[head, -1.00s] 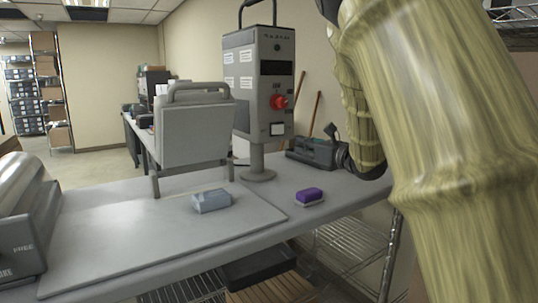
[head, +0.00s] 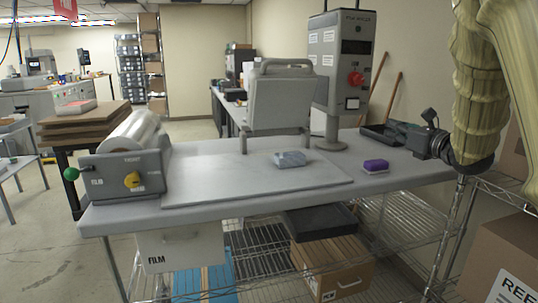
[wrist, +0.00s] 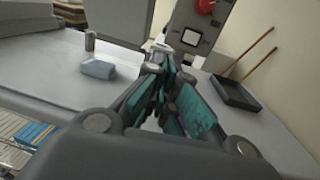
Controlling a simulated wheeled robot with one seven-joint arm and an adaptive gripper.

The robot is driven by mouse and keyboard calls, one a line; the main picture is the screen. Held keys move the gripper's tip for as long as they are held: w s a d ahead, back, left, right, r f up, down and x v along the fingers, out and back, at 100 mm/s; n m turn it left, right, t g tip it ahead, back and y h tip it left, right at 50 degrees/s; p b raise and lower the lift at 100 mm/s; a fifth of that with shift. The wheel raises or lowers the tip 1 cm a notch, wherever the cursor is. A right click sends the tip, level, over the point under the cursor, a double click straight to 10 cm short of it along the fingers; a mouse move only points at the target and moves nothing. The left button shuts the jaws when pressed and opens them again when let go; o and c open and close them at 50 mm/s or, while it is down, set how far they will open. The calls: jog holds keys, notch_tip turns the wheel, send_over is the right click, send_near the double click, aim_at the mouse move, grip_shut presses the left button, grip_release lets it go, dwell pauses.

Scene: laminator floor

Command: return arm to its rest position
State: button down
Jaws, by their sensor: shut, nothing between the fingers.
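My gripper (head: 412,137) is at the right end of the grey work table in the head view, in front of the machine post and over or near a dark tray. In the wrist view its teal-padded fingers (wrist: 166,72) are together with nothing held between them. My arm comes down from the upper right in a yellowish ribbed sleeve. The table (head: 215,182) lies below and left of the gripper.
A blue-grey block (head: 290,160) and a purple block (head: 375,166) lie on the table. A control column (head: 340,70) and a grey panel (head: 277,97) stand behind. A dark tray (wrist: 236,95) is right of the fingers. A film roller unit (head: 130,165) stands left.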

jog(key=s+a+f+m+g+h, duration=0.15)
jog(key=s+f+m, duration=0.25)
jog(key=f+m, duration=1)
jog(key=s+a+f+m+g+h, duration=0.1)
jog(key=s+f+m+g+h, duration=0.25)
jog(key=f, duration=2.15)
jog(key=s+a+f+m+g+h+p, duration=0.1)
jog(key=s+a+f+m+g, duration=0.1)
jog(key=s+f+m, duration=0.5)
jog(key=s+a+f+m+g, duration=0.2)
jog(key=s+f+m, duration=0.1)
jog(key=s+f, duration=0.65)
jog(key=s+a+f+m+g, duration=0.2)
jog(key=s+f+m, duration=0.2)
jog(key=s, duration=0.5)
jog(key=s+a+f+m+g, duration=0.1)
jog(key=s+f+m+g, duration=0.2)
jog(key=s, duration=0.7)
jog(key=s+a+f+m+g+p, duration=0.1)
jog(key=s+a+f+m+g, duration=0.1)
jog(key=s+f+m, duration=0.4)
jog(key=s, duration=0.4)
jog(key=shift+s+a+f+g+h, duration=0.2)
jog(key=shift+s+a+g+h, duration=0.1)
jog(key=shift+h, duration=0.1)
